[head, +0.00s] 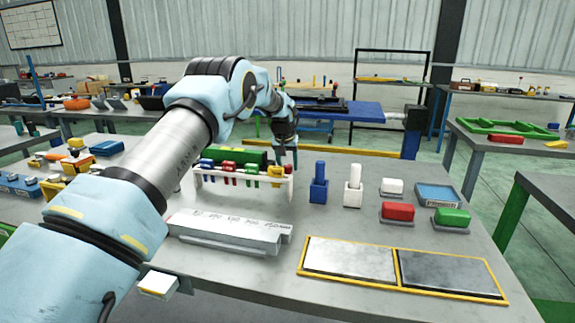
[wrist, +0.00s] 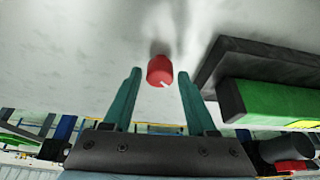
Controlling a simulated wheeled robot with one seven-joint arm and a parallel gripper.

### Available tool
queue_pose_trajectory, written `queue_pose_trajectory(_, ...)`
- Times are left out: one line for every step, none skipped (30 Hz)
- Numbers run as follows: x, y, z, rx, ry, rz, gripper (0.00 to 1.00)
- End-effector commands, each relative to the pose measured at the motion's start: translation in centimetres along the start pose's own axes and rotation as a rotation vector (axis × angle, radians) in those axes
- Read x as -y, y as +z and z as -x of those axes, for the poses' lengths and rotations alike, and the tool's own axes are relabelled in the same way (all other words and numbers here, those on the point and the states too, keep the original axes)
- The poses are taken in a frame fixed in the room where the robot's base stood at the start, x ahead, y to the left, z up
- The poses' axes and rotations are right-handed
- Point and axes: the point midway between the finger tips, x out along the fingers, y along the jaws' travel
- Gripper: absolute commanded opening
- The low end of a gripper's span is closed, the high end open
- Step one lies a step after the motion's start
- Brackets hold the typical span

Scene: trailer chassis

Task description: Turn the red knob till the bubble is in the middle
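The red knob (wrist: 160,70) shows in the wrist view as a short red cylinder with a white mark on its end. My gripper (wrist: 159,76) is open, with its two teal fingers on either side of the knob and a narrow gap visible on each side. The knob seems to lie at or just beyond the fingertips. In the head view my gripper (head: 288,158) points down behind the right end of a white rack, and the knob is hidden there. I cannot make out a bubble in either view.
A green block (wrist: 270,103) on a dark base lies right of the knob in the wrist view. In the head view, a white rack (head: 240,190) with coloured clips stands in front of my gripper. A blue holder (head: 319,188) stands to its right.

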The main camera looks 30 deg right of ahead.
Motion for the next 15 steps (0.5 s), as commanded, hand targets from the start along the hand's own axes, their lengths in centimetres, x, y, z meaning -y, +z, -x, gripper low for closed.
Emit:
queue_pose_trajectory(0.0,0.0,0.0,0.0,0.0,0.0,0.64)
queue_pose_trajectory(0.0,0.0,0.0,0.0,0.0,0.0,0.67)
queue_pose_trajectory(0.0,0.0,0.0,0.0,0.0,0.0,0.72)
queue_pose_trajectory(0.0,0.0,0.0,0.0,0.0,0.0,0.72)
queue_pose_trajectory(0.0,0.0,0.0,0.0,0.0,0.001,0.72)
queue_pose_trajectory(0.0,0.0,0.0,0.0,0.0,0.001,0.72)
queue_pose_trajectory(0.0,0.0,0.0,0.0,0.0,0.001,0.72)
queue_pose_trajectory(0.0,0.0,0.0,0.0,0.0,0.001,0.72)
queue_pose_trajectory(0.0,0.0,0.0,0.0,0.0,0.001,0.72)
queue_pose_trajectory(0.0,0.0,0.0,0.0,0.0,0.001,0.72)
queue_pose_trajectory(0.0,0.0,0.1,0.0,0.0,0.001,0.72)
queue_pose_trajectory(0.0,0.0,0.2,-0.001,0.0,0.001,0.72)
queue_pose_trajectory(0.0,-0.1,0.4,-0.001,0.0,0.001,0.72)
queue_pose_trajectory(0.0,-0.1,0.6,-0.002,0.0,0.001,0.72)
queue_pose_trajectory(0.0,0.0,1.0,-0.002,0.0,0.001,0.72)
